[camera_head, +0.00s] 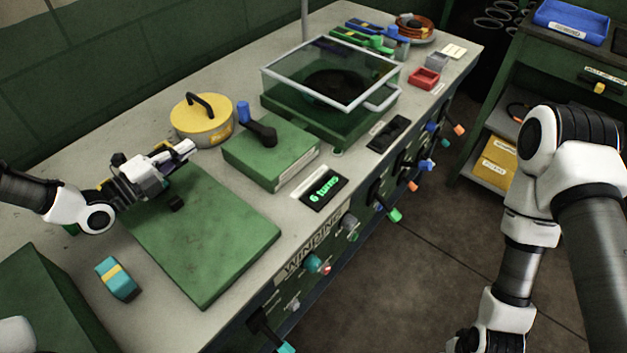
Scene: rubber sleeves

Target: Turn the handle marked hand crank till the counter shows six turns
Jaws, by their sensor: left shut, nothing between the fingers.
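The crank is a black arm (262,132) with an upright blue handle (243,111), mounted on top of a green box (270,160). The handle stands at the arm's far-left end. The label on the box's front is too small to read. My left gripper (190,149) is shut and empty, to the left of the box and apart from the handle. My right arm comes in from the right, and its gripper is out of view.
A yellow round lidded pot (200,121) stands just behind my left gripper. A green board (205,250) lies below it, with a teal and yellow block (117,279) to its left. A clear-lidded green case (328,115) stands right of the crank. Switches line the table's front.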

